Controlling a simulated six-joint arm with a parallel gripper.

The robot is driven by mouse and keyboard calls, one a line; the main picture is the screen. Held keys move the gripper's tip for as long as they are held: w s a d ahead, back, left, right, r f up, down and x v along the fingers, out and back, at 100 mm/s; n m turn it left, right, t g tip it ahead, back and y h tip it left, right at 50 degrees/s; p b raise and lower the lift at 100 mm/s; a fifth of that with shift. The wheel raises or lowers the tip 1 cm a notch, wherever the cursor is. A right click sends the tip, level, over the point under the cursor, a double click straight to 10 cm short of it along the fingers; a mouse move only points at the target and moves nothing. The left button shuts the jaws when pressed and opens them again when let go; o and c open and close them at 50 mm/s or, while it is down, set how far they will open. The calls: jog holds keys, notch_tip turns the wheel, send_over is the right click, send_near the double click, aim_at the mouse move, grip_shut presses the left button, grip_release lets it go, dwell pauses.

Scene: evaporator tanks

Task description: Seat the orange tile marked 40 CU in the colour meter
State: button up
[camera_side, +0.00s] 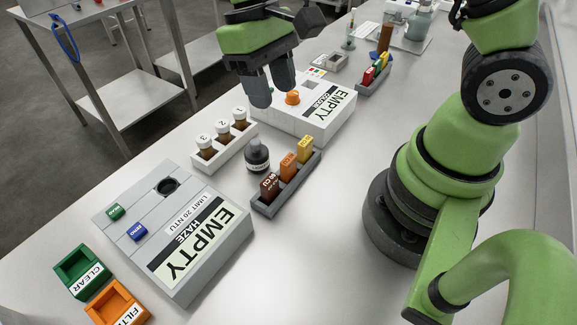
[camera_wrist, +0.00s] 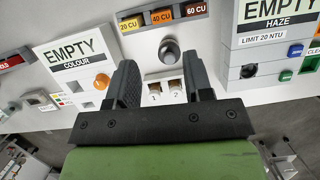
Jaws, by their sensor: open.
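The orange 40 CU tile (camera_side: 288,166) stands in the middle of a grey rack (camera_side: 299,186), between a yellow 20 CU tile (camera_side: 305,149) and a dark brown 60 CU tile (camera_side: 268,186). In the wrist view the 40 CU tile (camera_wrist: 162,18) shows at the top, beyond my fingertips. The white colour meter (camera_side: 335,103) has a display reading EMPTY and an orange knob (camera_side: 292,98); it is at the left in the wrist view (camera_wrist: 62,62). My gripper (camera_side: 274,98) is open and empty, up near the meter's left side and apart from the tile.
Bare table lies right of the tile rack.

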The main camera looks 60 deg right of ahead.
jog(key=g, duration=0.1)
send_over(288, 158)
jog(key=w, duration=0.2)
notch_tip(288, 158, down, 7)
jog(key=shift+x, duration=2.95)
jog(key=shift+w, duration=0.25)
jog(key=c, duration=0.7)
